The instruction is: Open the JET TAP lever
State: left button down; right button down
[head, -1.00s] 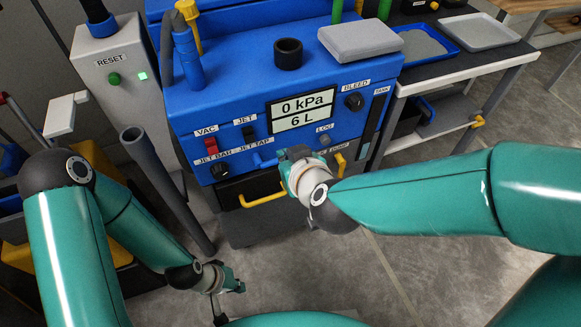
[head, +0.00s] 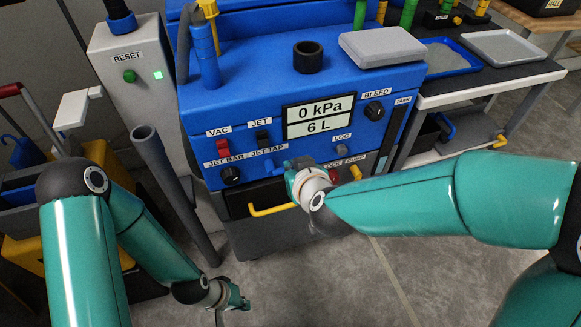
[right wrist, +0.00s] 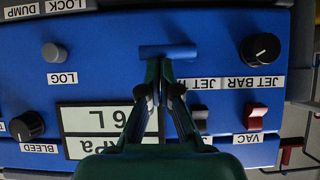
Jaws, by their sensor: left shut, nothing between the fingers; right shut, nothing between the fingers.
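The JET TAP lever (head: 272,168) is a short blue bar under the JET TAP label on the blue machine's front panel. In the right wrist view the lever (right wrist: 168,51) lies crosswise, just beyond my right gripper's fingertips (right wrist: 160,66). Those fingers are shut with nothing between them; I cannot tell whether they touch the lever. In the head view my right gripper (head: 292,173) is at the panel just right of the lever, its fingertips mostly hidden by its own wrist. My left gripper (head: 238,301) is low, over the floor, shut and away from the machine.
Close to the lever are the black JET BAR knob (right wrist: 260,49), red VAC switch (right wrist: 255,116), dark JET switch (head: 262,136) and grey LOG button (right wrist: 52,53). A yellow drawer handle (head: 271,210) is below. A grey pipe (head: 168,185) stands left of the machine.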

jog(key=shift+w+d+f+b, duration=0.1)
jog(key=shift+d+f+b, duration=0.15)
jog(key=shift+b, duration=0.3)
jog(key=shift+f+m+y+b, duration=0.1)
jog(key=shift+m+y+b, duration=0.3)
jog(key=shift+b, duration=0.05)
